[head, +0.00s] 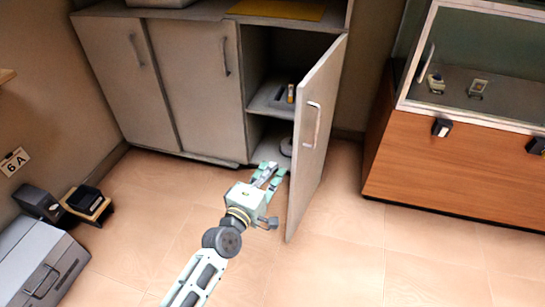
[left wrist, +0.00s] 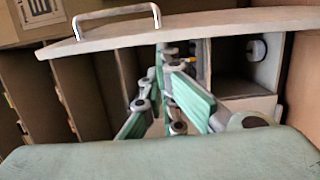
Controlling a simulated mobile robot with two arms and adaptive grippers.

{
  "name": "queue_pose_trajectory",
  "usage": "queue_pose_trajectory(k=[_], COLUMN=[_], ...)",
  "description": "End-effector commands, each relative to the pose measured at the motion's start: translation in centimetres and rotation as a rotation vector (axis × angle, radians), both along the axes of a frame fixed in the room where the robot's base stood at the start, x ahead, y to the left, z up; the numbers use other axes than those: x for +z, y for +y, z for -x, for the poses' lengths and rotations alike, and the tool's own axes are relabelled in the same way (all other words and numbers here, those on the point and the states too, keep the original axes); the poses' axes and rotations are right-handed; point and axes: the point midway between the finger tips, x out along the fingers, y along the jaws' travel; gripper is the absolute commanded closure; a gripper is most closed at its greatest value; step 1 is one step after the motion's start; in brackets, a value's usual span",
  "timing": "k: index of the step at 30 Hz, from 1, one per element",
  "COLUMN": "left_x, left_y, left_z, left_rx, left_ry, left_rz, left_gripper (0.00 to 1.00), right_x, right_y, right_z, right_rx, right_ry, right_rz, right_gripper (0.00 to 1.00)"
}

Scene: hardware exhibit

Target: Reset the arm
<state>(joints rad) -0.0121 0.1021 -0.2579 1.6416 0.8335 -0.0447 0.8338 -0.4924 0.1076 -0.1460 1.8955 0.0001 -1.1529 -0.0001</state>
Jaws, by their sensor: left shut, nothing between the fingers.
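My left gripper (head: 272,174) is at the end of my left arm, in front of the low part of the grey cabinet (head: 199,75). It is shut and holds nothing. The gripper (left wrist: 165,70) also fills the middle of the left wrist view. The cabinet's right door (head: 318,140) stands open, just to the right of the gripper. The door edge and its handle (left wrist: 115,14) show near the top of the left wrist view. My right gripper is in neither view.
Inside the open cabinet, a small orange item (head: 290,93) sits on the shelf and a round grey object (head: 286,146) lies below. A wood display case (head: 455,150) stands at right. A grey case (head: 40,262) and a small wooden tray (head: 86,204) are at left. The floor between is clear.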

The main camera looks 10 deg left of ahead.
Motion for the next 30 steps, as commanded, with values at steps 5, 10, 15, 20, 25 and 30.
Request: queue_pose_trajectory(k=[5, 10, 15, 20, 25, 30], left_x=[0.0, 0.0, -1.0, -7.6, -17.3, -23.4], left_y=[-0.2, -0.2, -0.5, -1.5, -0.2, 3.2], left_z=[2.4, 3.1, 3.7, 7.5, 15.3, 22.6], left_rx=[-0.002, -0.001, -0.019, -0.143, -0.382, -0.604], left_ry=[0.001, 0.0, 0.018, 0.132, 0.318, 0.474], left_rz=[0.0, -0.001, -0.054, -0.373, -0.855, -1.185], left_gripper=[1.0, 1.0, 1.0, 1.0, 1.0, 1.0], right_x=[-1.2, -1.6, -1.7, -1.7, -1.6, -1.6], right_y=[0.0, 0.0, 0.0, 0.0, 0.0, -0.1], right_z=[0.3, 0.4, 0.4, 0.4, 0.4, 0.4], right_rx=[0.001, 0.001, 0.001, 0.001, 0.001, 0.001], right_ry=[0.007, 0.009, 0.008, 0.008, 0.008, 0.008], right_rz=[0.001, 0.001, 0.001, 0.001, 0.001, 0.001], right_gripper=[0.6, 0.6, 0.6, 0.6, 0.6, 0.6])
